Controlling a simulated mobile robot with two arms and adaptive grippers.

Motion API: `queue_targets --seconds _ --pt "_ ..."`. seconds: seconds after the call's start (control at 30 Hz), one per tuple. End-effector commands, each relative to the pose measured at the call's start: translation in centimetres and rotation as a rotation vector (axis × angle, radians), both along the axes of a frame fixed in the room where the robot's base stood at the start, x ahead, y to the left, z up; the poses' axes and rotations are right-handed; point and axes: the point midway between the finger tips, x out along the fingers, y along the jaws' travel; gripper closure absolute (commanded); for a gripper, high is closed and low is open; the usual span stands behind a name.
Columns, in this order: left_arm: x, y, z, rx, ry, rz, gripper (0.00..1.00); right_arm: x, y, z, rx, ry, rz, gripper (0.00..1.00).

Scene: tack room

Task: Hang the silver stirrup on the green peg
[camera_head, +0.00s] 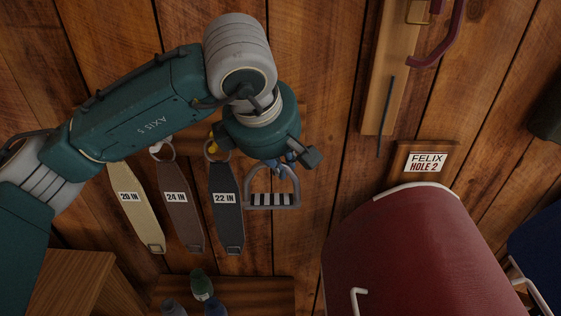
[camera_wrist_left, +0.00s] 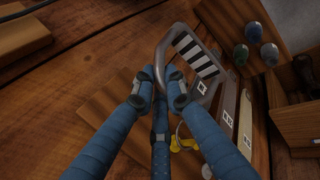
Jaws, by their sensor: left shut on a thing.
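My left gripper (camera_head: 288,165) reaches in from the left, close to the wooden wall, and is shut on the silver stirrup (camera_head: 272,200). The stirrup hangs below the fingers with its striped tread at the bottom. In the left wrist view the blue fingers (camera_wrist_left: 160,88) close on the top of the stirrup's arch (camera_wrist_left: 196,62).
Labelled straps hang left of the stirrup: cream (camera_head: 135,208), brown (camera_head: 182,212) and black (camera_head: 226,205). A red saddle-like form (camera_head: 420,250) juts out at lower right, under a "FELIX HOLE 2" sign (camera_head: 424,163).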

Motion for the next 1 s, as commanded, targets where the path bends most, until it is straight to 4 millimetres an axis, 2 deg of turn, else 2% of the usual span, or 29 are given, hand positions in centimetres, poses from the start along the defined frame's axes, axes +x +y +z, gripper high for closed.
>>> queue_targets --seconds 0.17,1.0 --pt "0.5 -0.1 0.1 -0.001 -0.001 -0.001 1.0 -0.2 -0.1 0.3 -0.001 0.003 0.0 0.0" --pt "5.5 0.0 -0.3 -0.002 -0.001 0.0 1.0 -0.1 0.0 2.8 0.0 0.001 0.0 0.0"
